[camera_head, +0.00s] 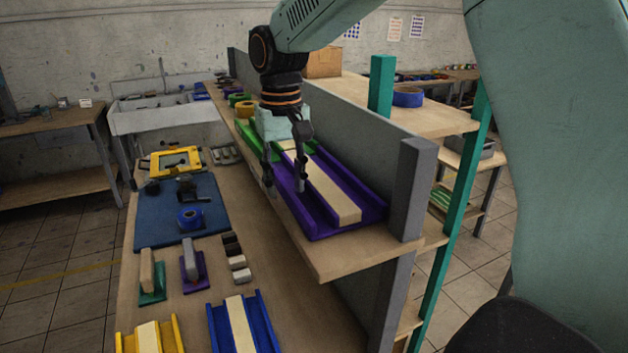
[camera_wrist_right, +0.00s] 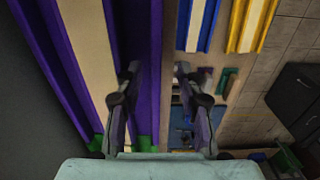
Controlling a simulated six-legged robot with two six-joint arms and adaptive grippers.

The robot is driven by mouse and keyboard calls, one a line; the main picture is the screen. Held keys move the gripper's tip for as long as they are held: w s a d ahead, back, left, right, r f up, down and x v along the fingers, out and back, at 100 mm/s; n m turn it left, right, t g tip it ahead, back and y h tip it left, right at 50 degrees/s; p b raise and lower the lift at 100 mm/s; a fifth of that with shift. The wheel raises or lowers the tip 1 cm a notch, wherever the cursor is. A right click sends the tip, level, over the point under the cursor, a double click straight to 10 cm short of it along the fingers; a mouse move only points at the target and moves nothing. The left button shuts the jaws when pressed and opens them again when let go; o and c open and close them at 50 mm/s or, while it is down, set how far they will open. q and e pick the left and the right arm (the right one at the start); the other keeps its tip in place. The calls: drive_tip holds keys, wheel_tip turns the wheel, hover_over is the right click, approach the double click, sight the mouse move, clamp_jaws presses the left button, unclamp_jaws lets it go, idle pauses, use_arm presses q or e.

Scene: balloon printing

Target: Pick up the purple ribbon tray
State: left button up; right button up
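The purple ribbon tray (camera_head: 331,226) lies on the raised wooden shelf, a long channel with a cream strip (camera_head: 329,190) along its middle. It also fills the upper left of the right wrist view (camera_wrist_right: 146,60). My right gripper (camera_head: 284,184) points down over the tray's outer side, empty, fingers apart. In the right wrist view my right gripper (camera_wrist_right: 158,70) has one finger over the tray and the other out past its side wall, with the wall between them. Whether the fingers touch the tray is unclear. My left gripper is out of view.
A green tray (camera_head: 246,132) lies just behind the purple one. A grey panel (camera_head: 350,135) runs along the shelf's back, ending in a grey post (camera_head: 411,190). The lower table holds a blue tray (camera_head: 217,325), a yellow tray (camera_head: 173,335) and a blue mat (camera_head: 150,232).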

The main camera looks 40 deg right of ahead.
drive_tip(key=shift+s+f, duration=0.15)
drive_tip(key=shift+f, duration=0.45)
drive_tip(key=shift+s+d, duration=0.15)
drive_tip(key=shift+d, duration=0.15)
drive_tip(key=shift+w+a+f, duration=0.1)
drive_tip(key=shift+w+a, duration=0.1)
drive_tip(key=shift+w, duration=0.1)
drive_tip(key=c, duration=0.5)
clamp_jaws()
drive_tip(key=shift+s+d, duration=0.15)
drive_tip(key=shift+s, duration=0.05)
drive_tip(key=shift+w, duration=0.15)
